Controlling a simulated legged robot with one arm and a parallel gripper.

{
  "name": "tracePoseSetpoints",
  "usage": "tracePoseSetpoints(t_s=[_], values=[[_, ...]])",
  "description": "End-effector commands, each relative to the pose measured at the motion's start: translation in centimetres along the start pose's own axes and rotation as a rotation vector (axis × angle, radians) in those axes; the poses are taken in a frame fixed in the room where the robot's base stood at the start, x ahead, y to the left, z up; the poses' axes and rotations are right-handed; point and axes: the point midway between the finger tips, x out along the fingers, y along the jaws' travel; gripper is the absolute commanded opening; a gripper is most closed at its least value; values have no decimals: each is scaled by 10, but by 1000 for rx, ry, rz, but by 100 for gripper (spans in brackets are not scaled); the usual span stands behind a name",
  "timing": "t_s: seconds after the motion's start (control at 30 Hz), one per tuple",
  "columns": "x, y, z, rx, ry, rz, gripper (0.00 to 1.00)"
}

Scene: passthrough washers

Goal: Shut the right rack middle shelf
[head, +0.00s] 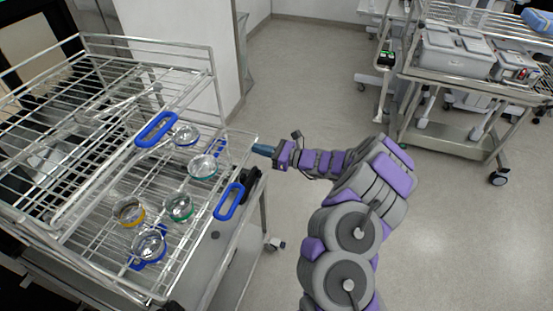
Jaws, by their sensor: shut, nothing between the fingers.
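A metal wire rack (97,42) stands at the left of the head view. A wire shelf (152,290) holding glass dishes sticks out from it toward the right. Blue handles show at the upper tier (157,129) and at the shelf's right front edge (229,202). Which rack the task calls right is not clear from this view.
Several round glass dishes, one a clear bowl (149,246), stand on the shelf. A cart (470,145) with grey boxes stands at the upper right. A white pillar (180,50) rises behind the rack. The grey floor (310,75) between them is open.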

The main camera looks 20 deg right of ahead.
Motion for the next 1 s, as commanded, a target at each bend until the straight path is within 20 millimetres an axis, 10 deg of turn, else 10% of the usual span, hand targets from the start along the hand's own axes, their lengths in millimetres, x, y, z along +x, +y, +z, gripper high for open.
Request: tracePoseSetpoints(t_s=[0.6, 1.0], values=[[135, -2, -1, 0, -4, 4, 0], [154, -3, 1, 5, -8, 7, 0]])
